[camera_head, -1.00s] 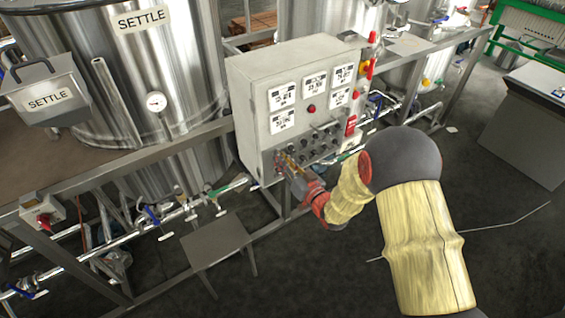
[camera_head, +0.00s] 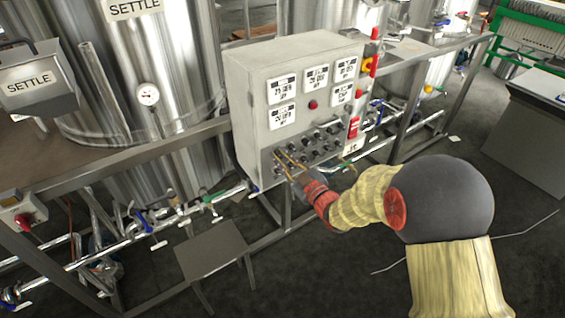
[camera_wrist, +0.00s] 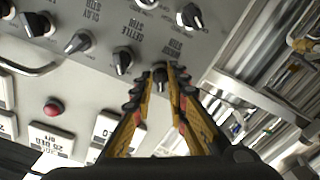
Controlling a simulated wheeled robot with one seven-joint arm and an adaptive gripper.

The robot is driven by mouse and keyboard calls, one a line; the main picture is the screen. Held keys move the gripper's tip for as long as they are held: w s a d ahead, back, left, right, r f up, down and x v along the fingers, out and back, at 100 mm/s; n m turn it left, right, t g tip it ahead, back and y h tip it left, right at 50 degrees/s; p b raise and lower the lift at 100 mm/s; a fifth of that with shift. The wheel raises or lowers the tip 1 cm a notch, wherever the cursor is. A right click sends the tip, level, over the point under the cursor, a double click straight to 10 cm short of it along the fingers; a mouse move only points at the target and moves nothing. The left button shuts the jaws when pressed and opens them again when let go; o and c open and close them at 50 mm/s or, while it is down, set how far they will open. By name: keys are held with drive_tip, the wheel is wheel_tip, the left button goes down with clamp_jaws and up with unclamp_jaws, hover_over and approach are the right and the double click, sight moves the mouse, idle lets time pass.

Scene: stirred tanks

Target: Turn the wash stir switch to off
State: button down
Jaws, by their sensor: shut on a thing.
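The grey control box (camera_head: 248,120) carries rows of dark rotary switches on the lower part of its front. My gripper (camera_head: 284,158) is at the lower left of these switches in the head view. In the wrist view my gripper (camera_wrist: 166,76) has its two yellow fingers shut around a dark switch knob (camera_wrist: 160,82), taken as the wash stir switch. The label above it is upside down and partly blurred, so its wording is hard to read. The fingers cover much of the knob, and its pointer direction cannot be told. The settle stir switch (camera_wrist: 122,62) is just to the left, apart from the fingers.
Other knobs (camera_wrist: 78,42) (camera_wrist: 190,17) sit close by on the panel. A red button (camera_wrist: 53,110) and white displays (camera_head: 282,90) are also on the box. A metal stool (camera_head: 212,250) stands below left, with pipes and a steel tank (camera_head: 180,60) behind.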

drive_tip(key=shift+n, duration=0.3)
drive_tip(key=c, duration=2)
unclamp_jaws()
drive_tip(key=shift+o, duration=0.2)
drive_tip(key=shift+s, duration=0.1)
drive_tip(key=v, duration=1.1)
drive_tip(key=shift+s+d, duration=0.25)
drive_tip(key=shift+s, duration=0.05)
